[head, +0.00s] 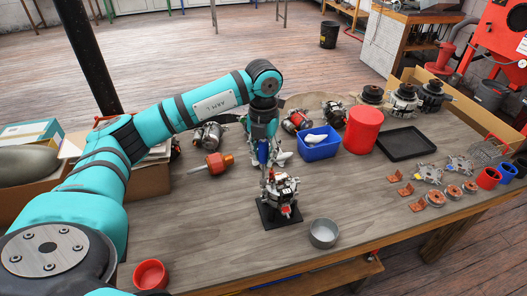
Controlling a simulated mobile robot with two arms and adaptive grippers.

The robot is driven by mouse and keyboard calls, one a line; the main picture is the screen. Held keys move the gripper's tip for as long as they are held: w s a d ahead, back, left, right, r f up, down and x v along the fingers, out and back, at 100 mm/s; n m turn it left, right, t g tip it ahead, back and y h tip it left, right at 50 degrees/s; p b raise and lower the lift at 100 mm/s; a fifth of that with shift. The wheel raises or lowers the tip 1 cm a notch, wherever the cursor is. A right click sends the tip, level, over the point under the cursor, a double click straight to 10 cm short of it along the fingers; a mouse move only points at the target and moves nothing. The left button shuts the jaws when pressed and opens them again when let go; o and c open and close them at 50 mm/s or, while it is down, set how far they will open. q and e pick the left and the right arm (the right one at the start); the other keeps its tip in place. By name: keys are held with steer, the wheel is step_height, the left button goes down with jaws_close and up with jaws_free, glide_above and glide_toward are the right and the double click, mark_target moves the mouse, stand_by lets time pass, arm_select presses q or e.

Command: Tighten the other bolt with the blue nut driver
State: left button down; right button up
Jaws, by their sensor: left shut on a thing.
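My left gripper (265,140) points down near the middle of the table. It is shut on the blue nut driver (263,152), which hangs upright below it. The driver's lower end is over the alternator (282,187), which stands on a black stand (270,218). I cannot tell whether the driver's tip touches a bolt; the bolts are too small to make out. My right gripper is not in view.
A grey metal cup (323,233) stands right of the stand, and a red bowl (151,275) is at the front left. An orange-handled tool (212,165) lies left of the alternator. A blue bin (320,148), red canister (363,130) and black tray (405,142) stand behind to the right.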

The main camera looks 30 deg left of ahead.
arm_select(q)
steer(key=shift+f, duration=0.4)
steer(key=shift+f+b, duration=0.3)
steer(key=shift+b, duration=0.1)
stand_by(0.4)
steer(key=m+b, duration=0.1)
steer(key=m, duration=0.2)
steer(key=shift+f, duration=0.1)
steer(key=m+b, duration=0.1)
steer(key=m, duration=0.4)
steer(key=shift+m+b, duration=0.35)
steer(key=shift+m, duration=0.05)
steer(key=m+b, duration=0.1)
steer(key=m, duration=0.8)
steer(key=shift+b, duration=0.35)
